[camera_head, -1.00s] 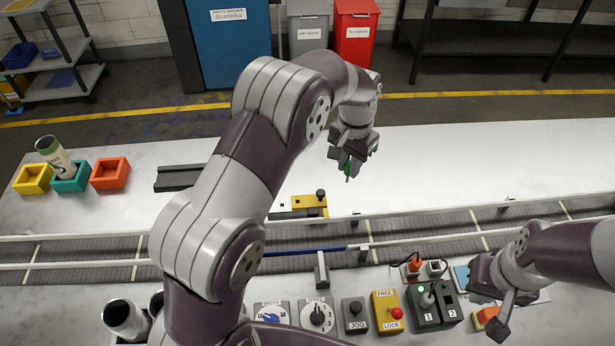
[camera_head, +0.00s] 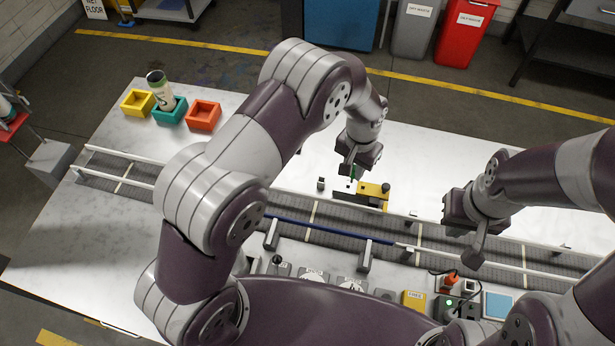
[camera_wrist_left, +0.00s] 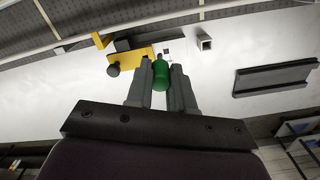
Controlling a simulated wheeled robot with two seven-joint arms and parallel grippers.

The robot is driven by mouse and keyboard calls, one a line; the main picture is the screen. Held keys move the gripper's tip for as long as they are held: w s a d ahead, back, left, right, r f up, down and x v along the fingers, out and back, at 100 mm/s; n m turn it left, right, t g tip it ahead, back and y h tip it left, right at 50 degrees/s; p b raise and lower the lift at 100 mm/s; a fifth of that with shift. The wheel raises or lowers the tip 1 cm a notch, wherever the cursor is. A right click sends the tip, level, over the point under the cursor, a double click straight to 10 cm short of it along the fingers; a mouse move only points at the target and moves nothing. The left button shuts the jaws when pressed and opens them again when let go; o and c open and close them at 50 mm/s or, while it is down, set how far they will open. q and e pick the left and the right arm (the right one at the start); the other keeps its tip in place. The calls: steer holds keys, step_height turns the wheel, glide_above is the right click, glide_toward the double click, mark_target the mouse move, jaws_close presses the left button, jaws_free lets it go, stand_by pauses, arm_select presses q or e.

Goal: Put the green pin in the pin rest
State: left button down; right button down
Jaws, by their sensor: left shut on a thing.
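My left gripper (camera_head: 352,168) is shut on the green pin (camera_wrist_left: 160,75), which sticks out between the fingertips in the left wrist view. In the head view the pin (camera_head: 354,173) shows as a small green bit just behind the yellow fixture (camera_head: 371,187) with a black knob. A small grey hollow square block (camera_wrist_left: 204,41) stands beside that fixture, apart from the pin; it also shows in the head view (camera_head: 320,184). I cannot tell for sure which part is the pin rest. My right gripper (camera_head: 472,250) hangs over the conveyor's right side; its jaw gap is unclear.
The conveyor (camera_head: 311,232) with white rails runs across the table in front of the fixture. Yellow, teal (camera_head: 171,117) and orange bins stand at the back left; a can is in the teal one. A long dark tray (camera_wrist_left: 275,77) lies right in the wrist view. Control boxes line the front.

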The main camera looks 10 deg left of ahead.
arm_select(q)
steer(key=a+f+b, duration=0.2)
steer(key=f, duration=0.1)
steer(key=w+a+f+b, duration=0.1)
steer(key=a+f+b, duration=0.1)
steer(key=a+f, duration=0.1)
steer(key=w+a+f+b, duration=0.1)
steer(key=a+f+b, duration=0.1)
steer(key=a+f, duration=0.1)
steer(key=shift+w+f, duration=0.25)
steer(key=shift+f, duration=0.1)
steer(key=shift+r, duration=0.2)
steer(key=shift+w, duration=0.1)
steer(key=shift+a+f, duration=0.1)
steer(key=c, duration=1.3)
jaws_free()
steer(key=shift+f, duration=0.1)
steer(key=shift+c, duration=0.2)
steer(key=o, duration=0.4)
steer(key=shift+c, duration=0.2)
